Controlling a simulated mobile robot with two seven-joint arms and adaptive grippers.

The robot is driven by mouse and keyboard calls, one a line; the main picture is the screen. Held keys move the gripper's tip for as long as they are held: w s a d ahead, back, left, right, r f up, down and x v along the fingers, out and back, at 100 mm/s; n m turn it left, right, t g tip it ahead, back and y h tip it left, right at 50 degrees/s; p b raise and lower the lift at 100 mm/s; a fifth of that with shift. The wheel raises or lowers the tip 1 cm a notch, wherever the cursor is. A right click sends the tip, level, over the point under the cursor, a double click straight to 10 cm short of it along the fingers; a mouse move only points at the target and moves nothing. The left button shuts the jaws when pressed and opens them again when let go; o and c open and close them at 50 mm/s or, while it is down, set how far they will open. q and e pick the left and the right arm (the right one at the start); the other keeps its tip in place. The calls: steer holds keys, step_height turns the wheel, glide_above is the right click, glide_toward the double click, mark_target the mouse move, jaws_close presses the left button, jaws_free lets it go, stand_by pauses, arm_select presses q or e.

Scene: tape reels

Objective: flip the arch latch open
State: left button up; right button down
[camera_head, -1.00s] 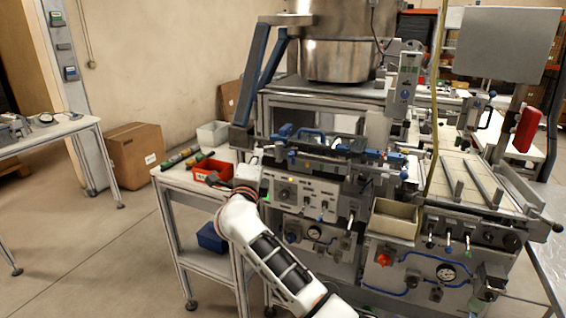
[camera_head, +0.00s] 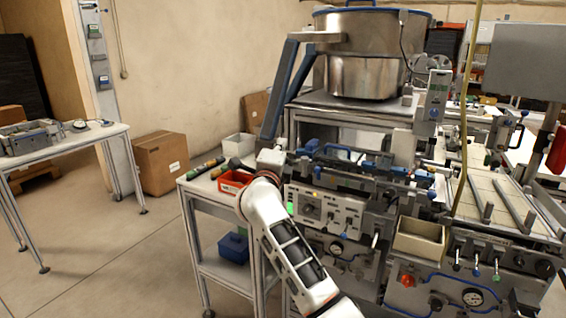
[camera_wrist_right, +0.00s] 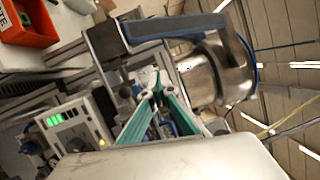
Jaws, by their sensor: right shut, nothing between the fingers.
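A blue arched handle (camera_head: 340,150), which looks like the arch latch, shows on top of the machine's front unit, right of my right gripper. I cannot tell from its small size how far it is turned. My right gripper (camera_head: 283,145) is at the machine's left front corner, beside the control panel, partly hidden by its own wrist. In the right wrist view its green fingers (camera_wrist_right: 157,88) meet at the tips with nothing between them. Blue parts of the machine show behind them. No contact with the arch is visible. My left gripper is out of view.
A blue-grey bracket (camera_head: 285,85) rises behind the gripper near the steel bowl (camera_head: 362,75). A side table holds a red bin (camera_head: 232,183) and a white bin (camera_head: 238,144). The control panel (camera_head: 325,210) is right of my wrist. Floor at left is open.

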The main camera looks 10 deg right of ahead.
steer(key=shift+r, duration=1.45)
